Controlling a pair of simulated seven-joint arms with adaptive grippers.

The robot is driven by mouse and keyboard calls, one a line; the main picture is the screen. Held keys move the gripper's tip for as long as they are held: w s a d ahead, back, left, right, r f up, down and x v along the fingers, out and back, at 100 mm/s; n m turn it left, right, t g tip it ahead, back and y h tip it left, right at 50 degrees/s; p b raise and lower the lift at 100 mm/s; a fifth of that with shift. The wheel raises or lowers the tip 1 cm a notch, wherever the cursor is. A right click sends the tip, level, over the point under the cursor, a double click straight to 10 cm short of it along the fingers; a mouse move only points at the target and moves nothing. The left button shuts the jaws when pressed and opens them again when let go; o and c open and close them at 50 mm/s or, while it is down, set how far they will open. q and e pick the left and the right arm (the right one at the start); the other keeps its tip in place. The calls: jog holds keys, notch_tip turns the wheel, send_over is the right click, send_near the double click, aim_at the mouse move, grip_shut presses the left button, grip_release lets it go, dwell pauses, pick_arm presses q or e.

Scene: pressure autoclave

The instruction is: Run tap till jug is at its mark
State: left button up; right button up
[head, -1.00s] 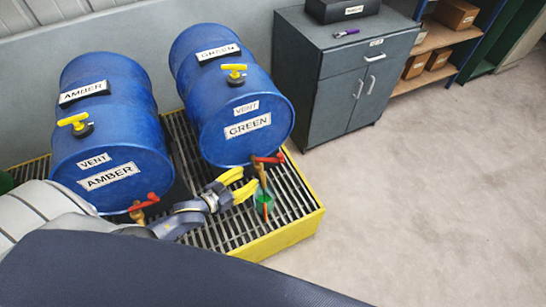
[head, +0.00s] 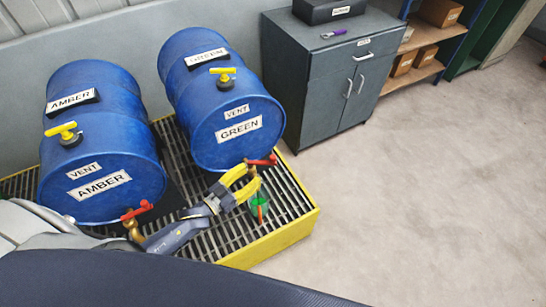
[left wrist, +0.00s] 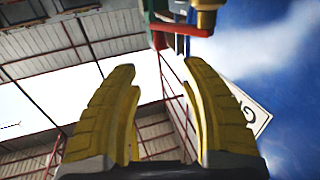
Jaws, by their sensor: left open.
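The green-labelled blue drum (head: 222,110) lies on its side, its brass tap with a red lever (head: 262,161) low on the front. The lever points right; whether liquid runs is too small to tell. A small green jug (head: 259,208) with an orange-red strip stands on the grating below the tap. Its level cannot be read. My left gripper (head: 253,176) is open, its yellow fingertips close by the tap. In the left wrist view, the red lever (left wrist: 187,31) shows beyond the open fingers (left wrist: 158,72), with nothing between them. My right gripper is not in view.
The amber-labelled drum (head: 102,145) lies at left, with its own red-levered tap (head: 136,212). Both drums have yellow vent handles on top. The yellow-edged spill pallet (head: 268,242) carries them. A grey cabinet (head: 330,85) stands behind at right. The floor at right is clear.

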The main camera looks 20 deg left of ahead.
aim_at(271, 159)
pick_arm(q)
jog(key=x, duration=1.1)
jog(key=shift+w, duration=0.1)
jog(key=shift+c, duration=0.2)
grip_shut()
